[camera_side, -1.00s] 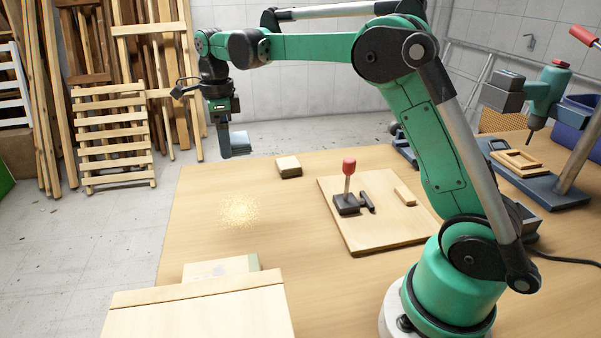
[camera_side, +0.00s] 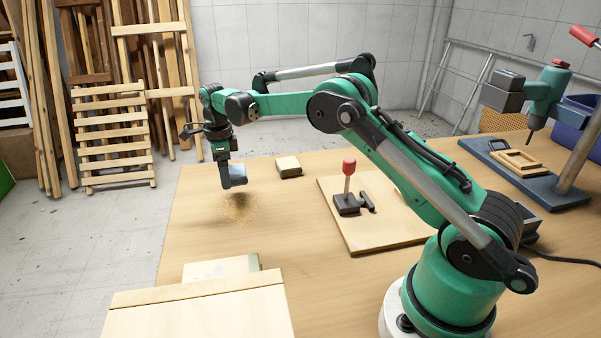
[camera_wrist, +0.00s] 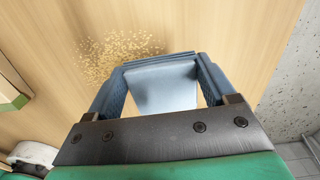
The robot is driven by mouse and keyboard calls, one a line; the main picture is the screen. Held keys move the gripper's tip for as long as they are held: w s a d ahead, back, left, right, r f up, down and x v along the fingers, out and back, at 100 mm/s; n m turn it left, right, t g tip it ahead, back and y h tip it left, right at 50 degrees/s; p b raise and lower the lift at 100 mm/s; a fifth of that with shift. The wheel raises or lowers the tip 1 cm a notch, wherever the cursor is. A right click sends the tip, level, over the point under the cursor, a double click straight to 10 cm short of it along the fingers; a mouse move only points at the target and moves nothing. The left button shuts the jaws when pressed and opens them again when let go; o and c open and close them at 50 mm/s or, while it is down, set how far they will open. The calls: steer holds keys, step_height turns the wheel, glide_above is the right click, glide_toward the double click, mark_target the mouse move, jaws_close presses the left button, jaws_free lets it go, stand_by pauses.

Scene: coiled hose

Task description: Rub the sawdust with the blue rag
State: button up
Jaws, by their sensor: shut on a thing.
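My gripper (camera_side: 225,160) is shut on the blue rag (camera_side: 235,178), a folded grey-blue cloth hanging from the jaws. In the wrist view, the rag (camera_wrist: 165,85) fills the space between the jaws. The sawdust (camera_side: 238,211) is a loose tan patch on the wooden table (camera_side: 300,225), with a shadow over it. The rag hangs just above the patch's far side, apart from the table as far as I can tell. In the wrist view, the sawdust (camera_wrist: 112,52) lies beyond the rag, up and to the left.
A small wooden block (camera_side: 289,167) lies right of the rag. A wooden board (camera_side: 385,225) carries a clamp with a red knob (camera_side: 349,166). A wooden box (camera_side: 200,312) stands at the front. A drill press (camera_side: 545,100) stands at the right. The table around the sawdust is clear.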

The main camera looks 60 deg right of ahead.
mark_target(232, 196)
steer(key=shift+f, duration=2.2)
steer(key=shift+s+a+r, duration=0.35)
steer(key=shift+r, duration=0.1)
steer(key=shift+s+a+f, duration=0.2)
steer(key=shift+s+a, duration=0.35)
steer(key=shift+s+a+f, duration=0.2)
steer(key=shift+s+a, duration=0.3)
steer(key=shift+a, duration=0.05)
steer(key=shift+s+a, duration=2.65)
steer(key=shift+s, duration=0.05)
steer(key=shift+w+d, duration=4.1)
steer(key=shift+d, duration=0.05)
steer(key=shift+s+a, duration=0.1)
steer(key=shift+s, duration=0.45)
steer(key=shift+s+a, duration=3.45)
steer(key=shift+a, duration=0.05)
steer(key=shift+w+d, duration=3.75)
steer(key=shift+d, duration=0.05)
steer(key=shift+r, duration=4.05)
